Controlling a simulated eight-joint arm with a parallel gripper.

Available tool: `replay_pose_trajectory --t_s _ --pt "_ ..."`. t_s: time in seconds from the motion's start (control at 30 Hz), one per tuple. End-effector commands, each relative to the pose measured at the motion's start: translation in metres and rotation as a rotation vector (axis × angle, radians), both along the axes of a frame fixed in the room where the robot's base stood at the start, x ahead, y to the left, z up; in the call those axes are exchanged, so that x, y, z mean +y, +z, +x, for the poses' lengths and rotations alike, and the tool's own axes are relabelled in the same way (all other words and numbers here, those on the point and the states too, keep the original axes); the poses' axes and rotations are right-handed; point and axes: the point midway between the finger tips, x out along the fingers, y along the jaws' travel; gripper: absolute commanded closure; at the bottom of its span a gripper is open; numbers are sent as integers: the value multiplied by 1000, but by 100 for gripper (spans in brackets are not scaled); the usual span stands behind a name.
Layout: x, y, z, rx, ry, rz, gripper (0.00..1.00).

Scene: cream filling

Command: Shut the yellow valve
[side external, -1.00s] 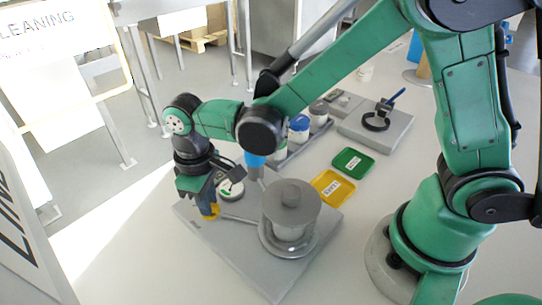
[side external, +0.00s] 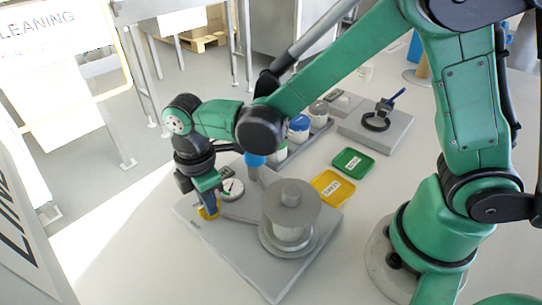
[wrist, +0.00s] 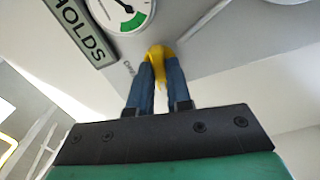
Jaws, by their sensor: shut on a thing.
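The yellow valve (side external: 209,212) is at the left part of the grey base plate (side external: 240,262), in front of the round gauge (side external: 232,189). My gripper (side external: 207,204) points down and is shut on the valve. In the wrist view the two blue fingers of my gripper (wrist: 161,66) stand on either side of the yellow valve handle (wrist: 160,51), and the fingers cover part of it. The gauge (wrist: 122,12) also shows there, with its needle and a green sector.
A grey lidded vessel (side external: 291,208) stands on the plate to the right of my gripper. A yellow tray (side external: 332,187) and a green tray (side external: 353,162) lie behind it. Several jars (side external: 299,128) stand in a rack further back. A sign reading "HOLDS" (wrist: 76,30) is beside the gauge.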

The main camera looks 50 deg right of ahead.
Motion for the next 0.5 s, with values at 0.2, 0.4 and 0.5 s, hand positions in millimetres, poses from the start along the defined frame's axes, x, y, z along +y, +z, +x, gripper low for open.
replay_pose_trajectory --t_s 0.2,0.4,0.5 --pt "1 0 1 -4 124 3 100" --pt "1 0 1 -4 187 3 100" --pt "1 0 1 -4 202 4 100"
